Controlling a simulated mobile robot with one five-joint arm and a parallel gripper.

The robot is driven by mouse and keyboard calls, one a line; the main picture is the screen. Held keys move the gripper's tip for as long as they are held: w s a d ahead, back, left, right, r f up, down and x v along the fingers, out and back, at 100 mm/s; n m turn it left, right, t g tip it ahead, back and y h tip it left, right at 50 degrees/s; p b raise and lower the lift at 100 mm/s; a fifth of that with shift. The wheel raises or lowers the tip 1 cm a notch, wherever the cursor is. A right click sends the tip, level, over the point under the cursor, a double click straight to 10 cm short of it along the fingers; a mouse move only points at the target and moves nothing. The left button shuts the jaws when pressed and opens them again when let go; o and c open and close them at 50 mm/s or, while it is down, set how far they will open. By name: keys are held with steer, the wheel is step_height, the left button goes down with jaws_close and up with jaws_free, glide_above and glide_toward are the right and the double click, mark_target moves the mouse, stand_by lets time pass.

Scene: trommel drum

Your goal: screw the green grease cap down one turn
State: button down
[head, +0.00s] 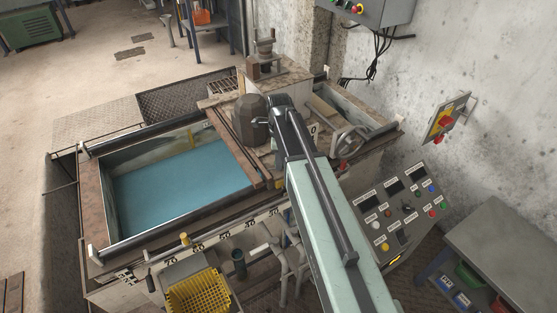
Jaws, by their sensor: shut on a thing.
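My gripper (277,108) is at the end of my pale green arm, over the machine deck just right of a dark rounded motor housing (251,118). Its dark wrist covers the fingertips. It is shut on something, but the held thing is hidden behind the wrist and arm. I cannot make out the green grease cap; no green cap shows clearly on the deck around the gripper. A handwheel (349,144) stands to the right of the gripper.
A tank of blue water (180,187) lies left of the gripper. A sloped control panel (402,212) stands right of my arm, and a yellow basket (198,292) sits in front. A grey bench (500,245) is at lower right. Open floor lies at the back left.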

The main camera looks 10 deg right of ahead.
steer(key=shift+m, duration=1.2)
steer(key=c, duration=1.1)
jaws_free()
steer(key=shift+o, duration=0.2)
step_height(320, 180, up, 8)
steer(key=p, duration=0.8)
steer(key=shift+f, duration=0.1)
